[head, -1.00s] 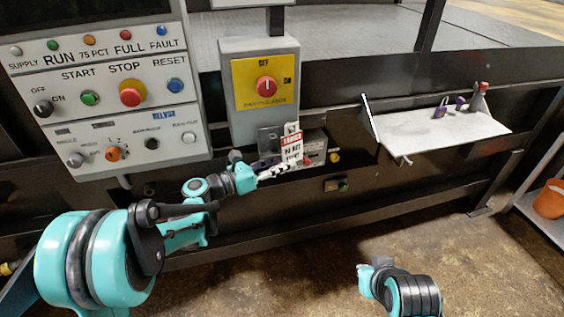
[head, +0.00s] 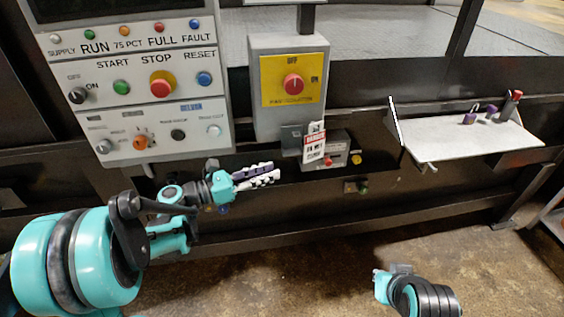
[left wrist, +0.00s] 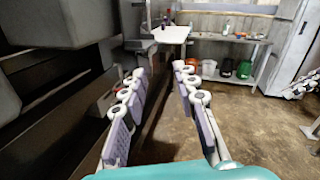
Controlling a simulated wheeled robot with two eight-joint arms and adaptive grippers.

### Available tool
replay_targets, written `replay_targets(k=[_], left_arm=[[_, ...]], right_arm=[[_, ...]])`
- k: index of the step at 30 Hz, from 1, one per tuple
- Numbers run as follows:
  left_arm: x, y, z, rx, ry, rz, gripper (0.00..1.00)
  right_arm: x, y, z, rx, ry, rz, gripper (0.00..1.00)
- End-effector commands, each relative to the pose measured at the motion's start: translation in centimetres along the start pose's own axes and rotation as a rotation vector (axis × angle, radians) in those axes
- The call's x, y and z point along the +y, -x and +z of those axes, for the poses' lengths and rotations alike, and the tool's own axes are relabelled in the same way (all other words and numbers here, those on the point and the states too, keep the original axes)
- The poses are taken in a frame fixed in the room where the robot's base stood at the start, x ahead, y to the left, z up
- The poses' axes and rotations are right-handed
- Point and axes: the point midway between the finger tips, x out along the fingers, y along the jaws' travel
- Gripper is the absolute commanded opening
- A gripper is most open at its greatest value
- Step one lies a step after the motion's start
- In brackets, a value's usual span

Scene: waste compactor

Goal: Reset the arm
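My left gripper (head: 257,176) is in front of the dark machine frame, below the yellow switch box and left of the red-and-white danger tag (head: 314,146). Its two fingers are apart, with nothing between them; the left wrist view shows the gap between the fingers (left wrist: 160,100). The tag hangs below the switch box, apart from my fingers. My right arm (head: 415,292) shows low at the right of centre in the head view. Its fingers cannot be made out there.
The control panel (head: 130,80) stands at the left. The switch box (head: 290,85) has a red knob. A white shelf (head: 460,138) at the right carries purple padlocks (head: 478,115). A workbench (left wrist: 225,40) stands behind in the left wrist view. The floor in front is open.

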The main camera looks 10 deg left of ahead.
Motion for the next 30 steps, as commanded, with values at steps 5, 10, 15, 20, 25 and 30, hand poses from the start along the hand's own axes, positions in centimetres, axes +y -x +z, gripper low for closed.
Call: replay_targets(k=[5, 10, 15, 20, 25, 30], left_arm=[[-0.1, 0.4, 0.0, 0.004, -0.005, 0.0, 0.29], [-1.9, -0.4, -1.3, 0.125, -0.176, 0.017, 0.29], [-6.0, 0.1, -5.0, 0.436, -0.64, -0.012, 0.29], [-9.2, 3.4, -8.6, 0.751, -1.158, -0.162, 0.29], [-11.5, 8.7, -11.3, 1.046, -1.703, -0.455, 0.29], [-12.3, 13.3, -12.3, 1.245, -2.107, -0.789, 0.29]], right_arm=[[0.0, 0.0, 0.0, 0.0, 0.0, 0.0, 0.0], [0.0, 0.0, 0.0, 0.0, 0.0, 0.0, 0.0], [0.0, 0.0, 0.0, 0.0, 0.0, 0.0, 0.0], [0.0, 0.0, 0.0, 0.0, 0.0, 0.0, 0.0], [0.0, 0.0, 0.0, 0.0, 0.0, 0.0, 0.0], [0.0, 0.0, 0.0, 0.0, 0.0, 0.0, 0.0]])
